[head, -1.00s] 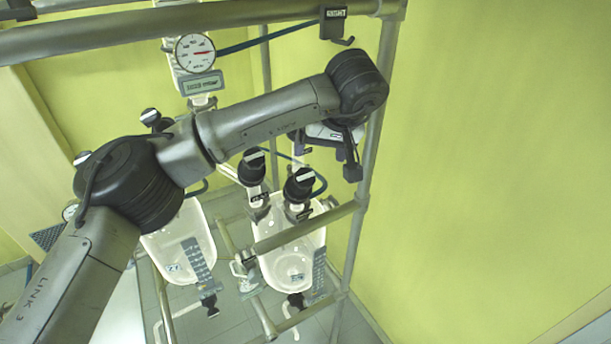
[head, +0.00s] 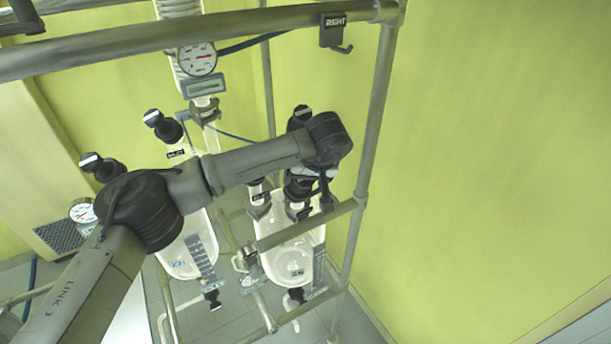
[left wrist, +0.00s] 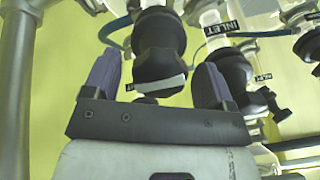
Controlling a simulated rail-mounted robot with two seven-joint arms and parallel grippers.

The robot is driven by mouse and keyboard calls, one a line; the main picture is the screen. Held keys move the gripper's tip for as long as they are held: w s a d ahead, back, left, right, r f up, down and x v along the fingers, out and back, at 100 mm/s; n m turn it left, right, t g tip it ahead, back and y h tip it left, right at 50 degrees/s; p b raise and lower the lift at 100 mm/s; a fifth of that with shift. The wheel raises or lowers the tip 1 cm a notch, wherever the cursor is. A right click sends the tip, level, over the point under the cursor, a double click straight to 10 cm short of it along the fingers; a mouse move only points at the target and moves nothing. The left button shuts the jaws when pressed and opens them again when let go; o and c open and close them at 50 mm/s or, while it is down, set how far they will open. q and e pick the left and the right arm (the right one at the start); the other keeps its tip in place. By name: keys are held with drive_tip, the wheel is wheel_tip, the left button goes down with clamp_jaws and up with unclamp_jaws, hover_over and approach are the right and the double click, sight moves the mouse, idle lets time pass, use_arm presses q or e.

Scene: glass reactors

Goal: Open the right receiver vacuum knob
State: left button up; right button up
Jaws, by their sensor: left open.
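The right receiver is the white glass vessel (head: 288,262) at the lower middle of the head view, with black-capped valves on top. My left gripper (head: 312,188) is over those valves, and my arm hides part of them. In the left wrist view my left gripper (left wrist: 155,85) is open. A black knob (left wrist: 160,65) with a white bar lies between its two purple-grey fingers, with gaps visible on both sides. I cannot read a vacuum label on this knob. My right gripper is not in view.
A second black knob (left wrist: 222,72) is close beside the right finger. An INLET label (left wrist: 222,27) and a blue hose (left wrist: 262,33) are nearby. Frame posts (head: 372,130) and a lower rail (head: 305,225) surround the receiver. The left receiver (head: 190,245) stands beside it.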

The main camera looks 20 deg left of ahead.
use_arm(q)
drive_tip(key=c, duration=0.9)
